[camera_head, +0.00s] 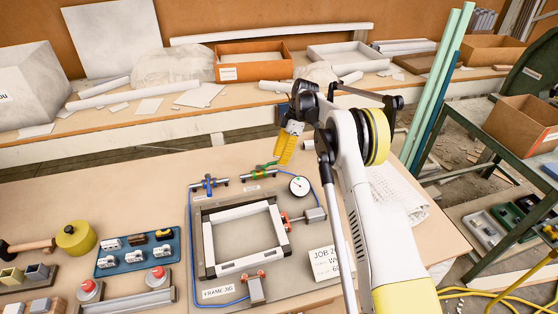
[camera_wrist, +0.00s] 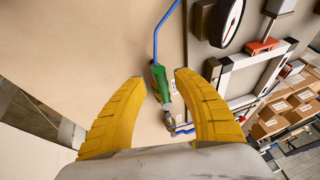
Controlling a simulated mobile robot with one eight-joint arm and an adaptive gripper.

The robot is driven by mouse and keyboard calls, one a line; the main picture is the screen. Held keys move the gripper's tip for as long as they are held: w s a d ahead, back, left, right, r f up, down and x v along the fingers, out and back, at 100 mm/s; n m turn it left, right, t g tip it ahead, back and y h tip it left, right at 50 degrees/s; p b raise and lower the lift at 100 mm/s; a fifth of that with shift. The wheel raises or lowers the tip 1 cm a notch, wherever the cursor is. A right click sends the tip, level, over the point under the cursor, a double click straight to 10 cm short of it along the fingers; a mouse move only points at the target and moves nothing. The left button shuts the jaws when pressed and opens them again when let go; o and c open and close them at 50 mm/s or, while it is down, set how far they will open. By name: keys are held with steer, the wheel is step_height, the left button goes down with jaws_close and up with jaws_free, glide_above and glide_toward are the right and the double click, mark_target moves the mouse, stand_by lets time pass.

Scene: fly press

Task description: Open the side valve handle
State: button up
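Two small valves sit at the back edge of the frame jig board in the head view. One has a blue handle (camera_head: 209,183). The other has a green body or handle (camera_head: 268,165) and lies just left of and below my gripper (camera_head: 285,156). In the wrist view, the green part (camera_wrist: 162,82) shows between and beyond the two yellow fingers of my gripper (camera_wrist: 160,79), with a metal fitting (camera_wrist: 168,114) below it. The fingers are spread apart with nothing clasped. I cannot tell how far the green part is from the fingertips, or which valve is the side valve.
A round gauge (camera_head: 299,186) and a blue hose (camera_wrist: 164,32) lie close to the green valve. A white rectangular frame (camera_head: 208,249) sits in the jig. A blue tray (camera_head: 113,268) with small parts stands to the left. The bench is bare behind the board.

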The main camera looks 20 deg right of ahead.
steer(key=v, duration=1.1)
steer(key=shift+a, duration=0.1)
steer(key=s+a+r+m+t+h, duration=0.1)
steer(key=s+a+r+m+t, duration=0.1)
steer(key=s+r+m, duration=0.5)
steer(key=s+a+r+m+t+h, duration=0.2)
steer(key=s+a+r+t, duration=0.1)
steer(key=s+r, duration=0.75)
steer(key=s+f+m+t, duration=0.2)
steer(key=s+f+m, duration=0.1)
steer(key=s, duration=0.8)
steer(key=s+f+m+t+h, duration=0.1)
steer(key=s+m, duration=0.4)
steer(key=s, duration=0.7)
step_height(320, 180, down, 2)
steer(key=shift+a+f+m+t+h, duration=0.2)
steer(key=shift+a+m+t+h, duration=0.1)
steer(key=shift+a+t, duration=0.3)
